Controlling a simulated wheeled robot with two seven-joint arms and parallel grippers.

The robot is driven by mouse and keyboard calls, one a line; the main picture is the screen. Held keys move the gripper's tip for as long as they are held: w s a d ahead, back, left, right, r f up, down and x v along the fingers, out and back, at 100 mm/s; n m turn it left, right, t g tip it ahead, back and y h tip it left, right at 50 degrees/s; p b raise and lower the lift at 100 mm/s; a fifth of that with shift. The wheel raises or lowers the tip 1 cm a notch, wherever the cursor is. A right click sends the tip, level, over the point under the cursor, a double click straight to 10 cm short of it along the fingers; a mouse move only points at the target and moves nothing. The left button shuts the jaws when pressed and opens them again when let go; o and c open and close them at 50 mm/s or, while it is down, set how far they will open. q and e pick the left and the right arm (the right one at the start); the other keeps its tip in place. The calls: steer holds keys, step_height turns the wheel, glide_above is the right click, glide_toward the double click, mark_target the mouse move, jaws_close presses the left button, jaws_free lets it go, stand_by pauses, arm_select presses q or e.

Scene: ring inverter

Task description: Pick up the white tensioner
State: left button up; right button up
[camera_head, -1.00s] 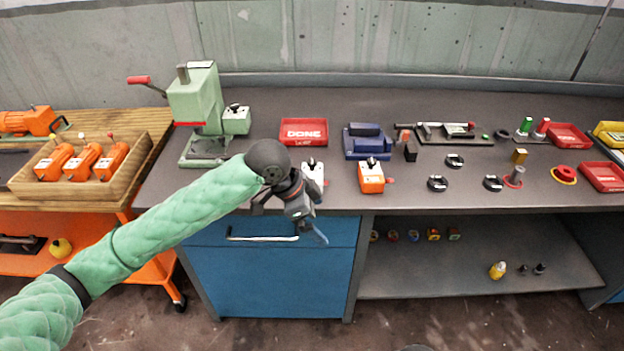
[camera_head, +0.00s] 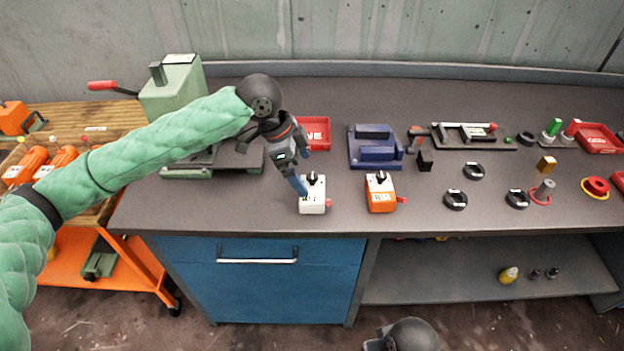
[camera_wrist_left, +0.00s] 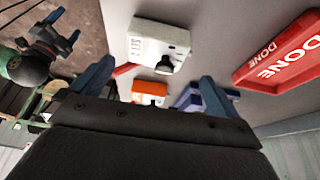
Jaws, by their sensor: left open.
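The white tensioner (camera_head: 312,198), a small white box with a black knob on top and a red end piece, stands on the grey bench near its front edge. My left gripper (camera_head: 301,170) is open just above and behind it, with one blue fingertip overlapping its left side in the head view. In the left wrist view the white tensioner (camera_wrist_left: 158,40) lies ahead, between and beyond the two spread blue fingers, apparently not held. My right gripper (camera_wrist_left: 62,30) shows small at the upper left of that view, its blue tips apart and empty.
An orange tensioner (camera_head: 380,197) stands just right of the white one. A red DONE tray (camera_head: 316,130) and a blue fixture (camera_head: 375,150) lie behind. A green press (camera_head: 175,90) is at left. Black rings (camera_head: 455,200) lie to the right. The bench front between is clear.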

mark_target(311, 188)
arm_select(q)
steer(key=shift+s+d+f, duration=0.2)
steer(key=shift+s+d, duration=0.05)
steer(key=shift+s, duration=0.05)
steer(key=shift+s+d+f, duration=0.15)
steer(key=shift+d+f, duration=0.05)
steer(key=shift+f, duration=0.15)
steer(key=shift+f+p, duration=0.3)
steer(key=shift+f, duration=0.05)
steer(key=shift+a+p+x, duration=0.15)
steer(key=shift+p+x, duration=0.25)
steer(key=shift+x, duration=0.95)
steer(key=shift+a+p+x, duration=0.15)
steer(key=shift+p+x, duration=0.25)
steer(key=shift+x, duration=0.9)
steer(key=shift+f, duration=0.1)
steer(key=c, duration=1.1)
arm_select(e)
steer(key=f, duration=0.3)
steer(key=w+f, duration=0.1)
steer(key=shift+d+f, duration=0.25)
steer(key=shift+f, duration=0.15)
